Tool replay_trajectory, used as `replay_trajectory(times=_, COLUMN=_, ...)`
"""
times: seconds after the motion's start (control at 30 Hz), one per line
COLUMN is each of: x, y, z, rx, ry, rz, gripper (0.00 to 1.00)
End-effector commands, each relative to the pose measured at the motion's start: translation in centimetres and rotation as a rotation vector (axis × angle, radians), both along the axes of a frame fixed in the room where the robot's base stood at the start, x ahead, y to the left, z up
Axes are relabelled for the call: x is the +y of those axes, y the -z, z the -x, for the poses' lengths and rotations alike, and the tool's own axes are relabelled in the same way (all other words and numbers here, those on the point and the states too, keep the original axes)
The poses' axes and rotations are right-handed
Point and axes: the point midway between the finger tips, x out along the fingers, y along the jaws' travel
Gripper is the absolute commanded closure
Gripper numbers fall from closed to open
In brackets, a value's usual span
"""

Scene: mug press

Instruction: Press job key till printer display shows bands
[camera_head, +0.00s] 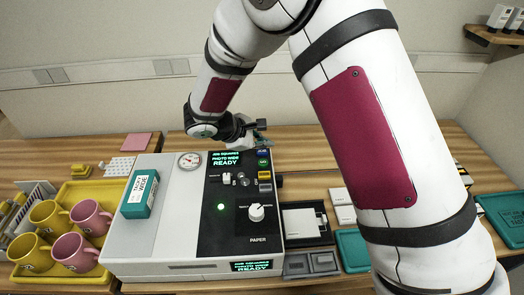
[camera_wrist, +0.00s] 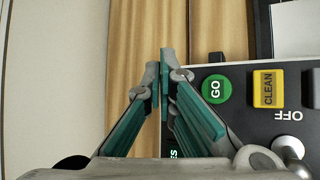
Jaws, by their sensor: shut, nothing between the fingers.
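The printer (camera_head: 180,230) is a grey and white machine with a black control panel. Its upper display (camera_head: 226,160) reads JOB SQUARES, PHOTO WIDE, READY in green; a front display (camera_head: 252,266) reads JOB SQUARES and READY. The blue job key (camera_head: 262,154) tops a column of keys at the panel's right. My gripper (camera_head: 262,127) is shut and empty at the panel's far edge, by the blue key. In the wrist view its fingertips (camera_wrist: 166,75) are together, left of the green GO key (camera_wrist: 216,89); the job key is hidden there. I cannot tell whether they touch it.
The yellow CLEAN key (camera_wrist: 268,88) sits beside GO. A teal box (camera_head: 140,194) lies on the printer's left, near a round gauge (camera_head: 189,160). Yellow and pink mugs stand in a yellow tray (camera_head: 100,188). Dark trays (camera_head: 312,264) are at the right.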

Motion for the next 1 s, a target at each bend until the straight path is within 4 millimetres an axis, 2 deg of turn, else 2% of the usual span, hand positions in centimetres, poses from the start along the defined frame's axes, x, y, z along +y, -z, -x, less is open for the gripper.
replay_trajectory(times=1.0, x=0.0, y=0.93, z=0.0, rx=0.0, ry=0.0, rz=0.0, gripper=1.0)
